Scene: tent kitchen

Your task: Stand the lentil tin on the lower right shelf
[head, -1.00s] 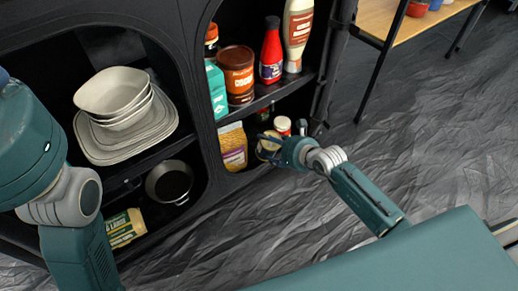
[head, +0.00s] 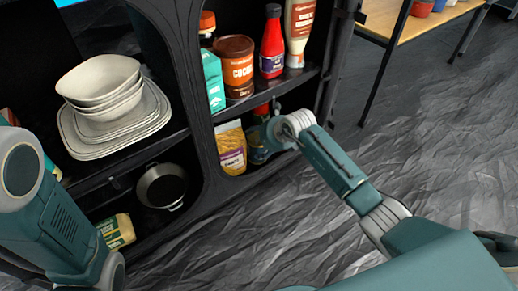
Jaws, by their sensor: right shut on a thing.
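My right gripper (head: 259,142) reaches into the lower right shelf, just right of a yellow packet (head: 232,148). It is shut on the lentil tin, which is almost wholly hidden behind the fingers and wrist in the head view. I cannot tell whether the tin touches the shelf floor. The lower right shelf (head: 262,171) shows only as a dark strip at its front edge. My left arm shows at the left, but its gripper is out of view.
On the shelf above stand a cocoa tin (head: 235,67), a teal carton (head: 212,82), a red bottle (head: 271,42) and a pale bottle (head: 299,30). A wooden table (head: 411,26) stands at right.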

